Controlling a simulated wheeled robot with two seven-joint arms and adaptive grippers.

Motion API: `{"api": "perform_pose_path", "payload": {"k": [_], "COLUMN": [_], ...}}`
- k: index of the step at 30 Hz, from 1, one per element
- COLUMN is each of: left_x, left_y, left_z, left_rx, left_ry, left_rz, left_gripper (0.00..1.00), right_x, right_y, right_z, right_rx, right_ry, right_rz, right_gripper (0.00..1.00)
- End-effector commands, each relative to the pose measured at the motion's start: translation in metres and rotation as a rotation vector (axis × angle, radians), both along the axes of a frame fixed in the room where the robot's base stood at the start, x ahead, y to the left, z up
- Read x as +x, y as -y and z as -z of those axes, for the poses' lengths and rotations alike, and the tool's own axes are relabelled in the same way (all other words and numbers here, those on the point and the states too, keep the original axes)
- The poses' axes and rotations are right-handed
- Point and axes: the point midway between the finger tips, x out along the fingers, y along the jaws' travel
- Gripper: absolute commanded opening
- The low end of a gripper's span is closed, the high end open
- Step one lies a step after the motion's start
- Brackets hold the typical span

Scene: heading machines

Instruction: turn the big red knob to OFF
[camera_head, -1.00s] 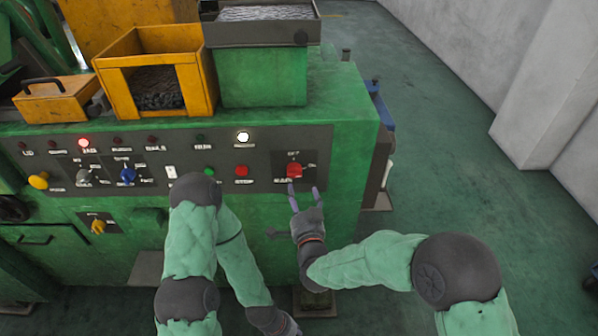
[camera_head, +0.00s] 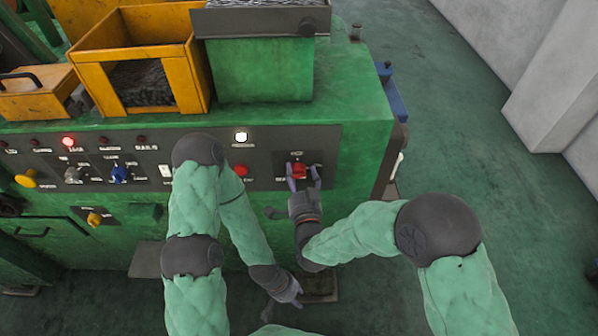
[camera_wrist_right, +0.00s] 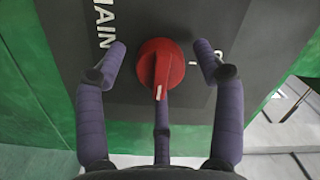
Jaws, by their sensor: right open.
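The big red knob (camera_head: 299,170) is on the dark control panel at the right end of the green machine. It fills the middle of the right wrist view (camera_wrist_right: 160,62), and its white pointer mark faces the bottom of that picture. My right gripper (camera_head: 304,180) is open around the knob. In the right wrist view, one purple finger is left of the knob and one right, both with gaps, and a third is below it. White lettering "MAIN" shows at left; the label at right is partly hidden. My left gripper (camera_head: 288,290) hangs low before the machine, its fingers unclear.
A smaller red button (camera_head: 241,171) sits left of the knob. A yellow bin (camera_head: 186,92) and a grey tray (camera_head: 262,20) stand on top of the machine. A blue part (camera_head: 390,98) is at its right end. Green floor (camera_head: 460,140) is free on the right.

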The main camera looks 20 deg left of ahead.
Motion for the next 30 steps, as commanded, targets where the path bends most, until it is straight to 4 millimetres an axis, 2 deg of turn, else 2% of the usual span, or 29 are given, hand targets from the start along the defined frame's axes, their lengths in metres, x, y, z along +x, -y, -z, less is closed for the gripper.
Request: {"api": "perform_pose_path", "payload": {"k": [4,10,20,30], "left_x": [-0.0003,-0.0002,0.0,0.0], "left_y": [0.0001,0.0001,0.0,0.0], "left_z": [0.0001,0.0001,0.0004,0.002], "left_rx": [0.0,0.0,0.0,0.0], "left_ry": [-0.001,0.0,0.0,0.0], "left_rz": [0.0,0.0,0.0,0.0], "left_gripper": [0.4,0.4,0.4,0.4], "right_x": [-0.0001,0.0001,0.0003,0.0003], "right_y": [0.0,0.0,0.0,-0.0004], "right_z": [0.0003,0.0002,0.0,-0.0008], "right_rx": [0.0,0.0,-0.023,-0.209], "right_ry": [-0.001,-0.001,0.006,0.06], "right_rz": [-0.001,-0.001,0.0,0.0], "right_gripper": [0.69,0.12,0.12,0.12]}}
